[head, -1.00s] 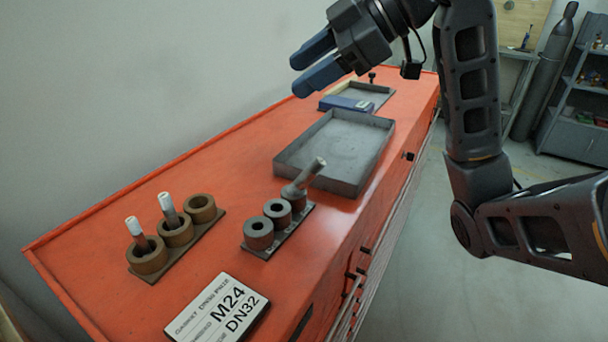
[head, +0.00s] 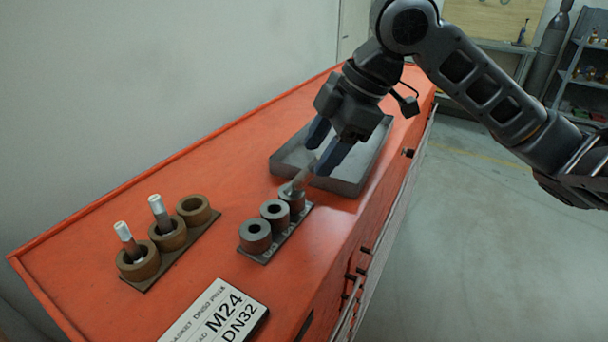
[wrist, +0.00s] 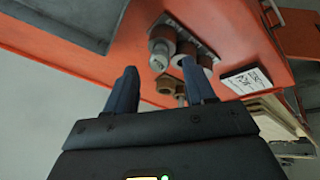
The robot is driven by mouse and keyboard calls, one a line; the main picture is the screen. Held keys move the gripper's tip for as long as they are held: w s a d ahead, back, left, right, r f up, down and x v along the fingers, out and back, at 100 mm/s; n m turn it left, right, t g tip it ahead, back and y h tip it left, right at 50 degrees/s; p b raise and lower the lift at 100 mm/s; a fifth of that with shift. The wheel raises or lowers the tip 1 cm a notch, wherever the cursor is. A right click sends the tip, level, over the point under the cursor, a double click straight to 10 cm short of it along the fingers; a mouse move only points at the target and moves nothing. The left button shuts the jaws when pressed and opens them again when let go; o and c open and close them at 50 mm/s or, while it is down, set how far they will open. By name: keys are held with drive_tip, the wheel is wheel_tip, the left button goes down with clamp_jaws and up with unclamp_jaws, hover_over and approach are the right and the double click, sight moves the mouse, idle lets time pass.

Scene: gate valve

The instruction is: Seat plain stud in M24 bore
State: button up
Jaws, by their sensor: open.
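A plain grey stud (head: 301,178) leans tilted in the farthest collar of the grey three-collar rack (head: 265,259). It does not stand upright. The other two grey collars are empty. My gripper (head: 316,158) is open, with its blue fingers pointing down just above and beside the stud's upper end; I cannot tell if they touch it. In the wrist view my fingers (wrist: 160,70) are apart, with the stud's pale end (wrist: 158,63) between their tips. A brown three-collar rack (head: 170,262) stands left, with white-tipped studs in its two nearer collars and the far one empty. Which bore is M24 is not readable on the racks.
A placard (head: 215,318) reading M24 and DN32 lies at the front of the orange bench (head: 110,215). A grey tray (head: 350,188) stands behind the grey rack, under my gripper. Bench surface between the racks is clear.

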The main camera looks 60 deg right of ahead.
sight(317, 158)
drive_tip(key=shift+x, duration=1.85)
drive_tip(key=shift+c, duration=0.5)
clamp_jaws()
